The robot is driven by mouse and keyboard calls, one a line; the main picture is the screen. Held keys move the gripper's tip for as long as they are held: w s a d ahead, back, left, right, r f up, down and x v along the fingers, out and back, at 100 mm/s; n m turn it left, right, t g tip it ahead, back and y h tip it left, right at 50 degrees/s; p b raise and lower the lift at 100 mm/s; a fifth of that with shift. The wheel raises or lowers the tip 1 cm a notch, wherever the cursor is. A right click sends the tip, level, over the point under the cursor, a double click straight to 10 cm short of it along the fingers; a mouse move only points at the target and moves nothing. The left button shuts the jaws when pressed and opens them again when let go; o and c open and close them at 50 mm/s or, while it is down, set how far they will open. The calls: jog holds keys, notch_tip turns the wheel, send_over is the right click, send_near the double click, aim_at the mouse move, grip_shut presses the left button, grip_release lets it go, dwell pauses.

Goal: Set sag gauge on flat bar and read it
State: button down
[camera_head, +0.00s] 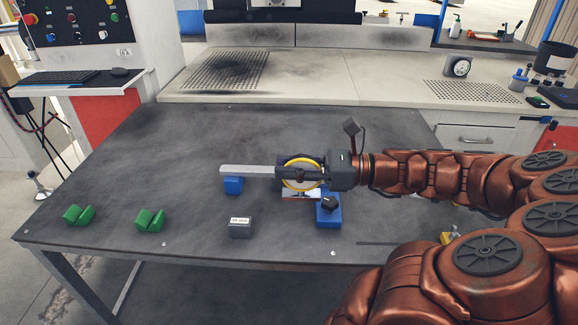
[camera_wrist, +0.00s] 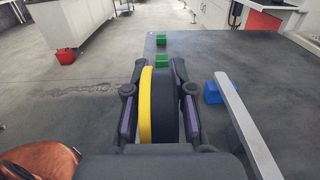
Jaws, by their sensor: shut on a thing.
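The sag gauge, a round dial with a yellow rim (camera_head: 300,161), is between the fingers of my gripper (camera_head: 299,175), which is shut on it. In the wrist view the gauge (camera_wrist: 147,105) stands edge-on between both fingers (camera_wrist: 158,90). The flat bar (camera_head: 245,169) is a pale grey strip lying level over a blue support (camera_head: 233,186). My gripper and the gauge hide its right part in the head view. In the wrist view the bar (camera_wrist: 243,122) runs to the right of the gauge, with a visible gap. Whether the gauge's lower part touches anything is unclear. The dial reading is not legible.
A blue block with a black knob (camera_head: 328,210) stands below my gripper. A grey labelled block (camera_head: 240,229) is near the front edge. Two green V-blocks (camera_head: 78,214) (camera_head: 150,220) stand at left. A dial device (camera_head: 457,67) sits on the back bench.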

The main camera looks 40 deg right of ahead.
dwell(0.3)
notch_tip(320, 180, up, 7)
jog(key=p, duration=0.7)
jog(key=shift+r, duration=0.1)
dwell(0.5)
